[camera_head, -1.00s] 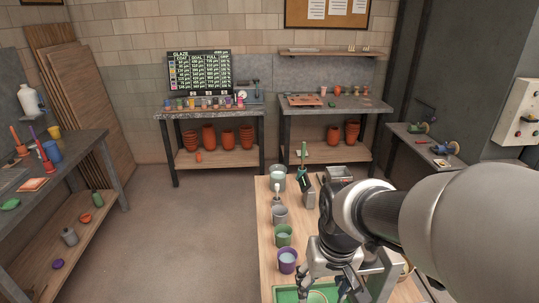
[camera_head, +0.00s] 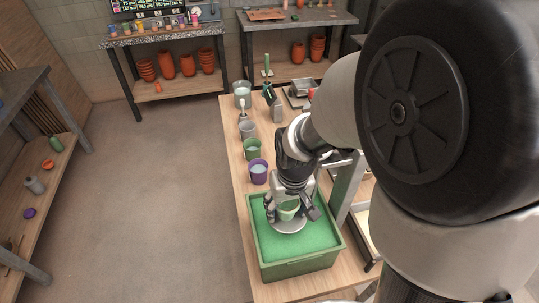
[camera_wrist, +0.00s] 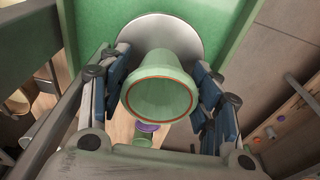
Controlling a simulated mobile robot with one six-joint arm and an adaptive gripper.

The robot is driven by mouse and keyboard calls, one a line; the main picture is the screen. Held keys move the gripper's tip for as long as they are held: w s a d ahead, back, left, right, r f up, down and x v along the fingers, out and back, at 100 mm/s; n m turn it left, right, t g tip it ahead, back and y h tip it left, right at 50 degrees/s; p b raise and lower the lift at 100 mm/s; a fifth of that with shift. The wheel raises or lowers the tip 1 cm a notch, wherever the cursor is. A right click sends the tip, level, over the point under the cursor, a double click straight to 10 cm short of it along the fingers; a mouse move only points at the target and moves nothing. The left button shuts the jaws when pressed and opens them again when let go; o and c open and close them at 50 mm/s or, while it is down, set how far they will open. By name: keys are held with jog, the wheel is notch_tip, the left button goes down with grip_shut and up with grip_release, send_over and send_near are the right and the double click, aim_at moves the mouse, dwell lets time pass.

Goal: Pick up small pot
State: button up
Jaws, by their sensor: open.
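A small pale green pot (camera_wrist: 160,97) with a thin reddish-brown line around its rim stands on a round grey disc (camera_wrist: 152,27), its open mouth facing the wrist camera. In the head view the pot (camera_head: 287,214) and disc (camera_head: 290,228) are over the green surface inside a green tub (camera_head: 300,267) at the table's front. My gripper (camera_head: 291,208) is open, with one finger on each side of the pot. In the wrist view my gripper (camera_wrist: 162,85) has its blue-grey finger pads beside the pot; I cannot tell whether either touches it. The fingers hide part of the pot in the head view.
A purple cup (camera_head: 258,172), a green cup (camera_head: 252,149), a grey cup (camera_head: 247,130) and a larger pale container (camera_head: 242,95) line the table's left edge behind the tub. A grey post (camera_head: 346,188) stands close right of my gripper. The floor at left is clear.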

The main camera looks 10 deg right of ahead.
jog(key=shift+c, duration=0.5)
jog(key=c, duration=0.9)
jog(key=shift+c, duration=0.2)
